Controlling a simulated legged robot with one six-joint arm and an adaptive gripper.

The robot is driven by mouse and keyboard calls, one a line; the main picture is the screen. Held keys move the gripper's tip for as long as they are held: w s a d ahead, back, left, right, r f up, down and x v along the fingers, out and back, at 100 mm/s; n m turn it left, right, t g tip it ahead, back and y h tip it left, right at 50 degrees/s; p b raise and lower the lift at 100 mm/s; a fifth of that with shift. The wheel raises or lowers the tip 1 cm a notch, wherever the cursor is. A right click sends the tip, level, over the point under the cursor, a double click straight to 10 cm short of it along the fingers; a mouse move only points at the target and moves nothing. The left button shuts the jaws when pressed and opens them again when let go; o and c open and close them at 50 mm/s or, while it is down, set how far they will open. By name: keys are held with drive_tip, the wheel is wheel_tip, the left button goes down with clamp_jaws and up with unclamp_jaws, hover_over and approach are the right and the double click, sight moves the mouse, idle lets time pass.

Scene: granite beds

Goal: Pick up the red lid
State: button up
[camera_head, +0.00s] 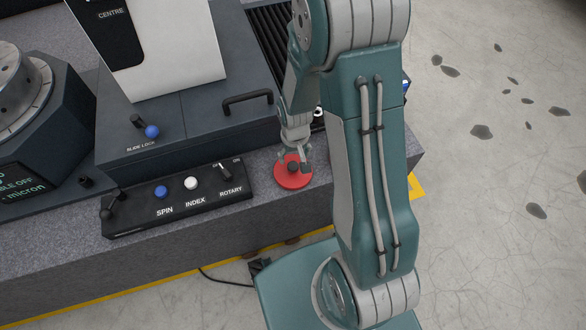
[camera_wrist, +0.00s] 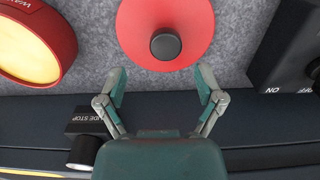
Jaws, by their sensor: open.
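The red lid (camera_head: 294,172) is a flat red disc with a dark round knob on top. It lies on the grey granite near the front edge, right of the switch panel. In the wrist view the lid (camera_wrist: 140,40) shows at the top middle, its upper edge cut off, with its dark knob (camera_wrist: 166,45) in its centre. My gripper (camera_wrist: 161,85) is open and empty; its two fingers are spread, just below the lid in that picture. In the head view my gripper (camera_head: 293,160) is over the lid and partly covers it. The height gap cannot be told.
A switch panel (camera_head: 180,195) with knobs and a rotary switch stands left of the lid. A dark machine body with a handle (camera_head: 247,101) stands behind. In the wrist view a red-rimmed round object with a yellow face (camera_wrist: 25,40) lies left of the lid, with bare granite between.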

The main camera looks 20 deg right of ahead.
sight(293, 165)
drive_tip(key=f, duration=0.5)
drive_tip(key=shift+s+a, duration=0.2)
drive_tip(key=shift+a, duration=0.2)
drive_tip(key=shift+r, duration=0.1)
drive_tip(key=c, duration=1.1)
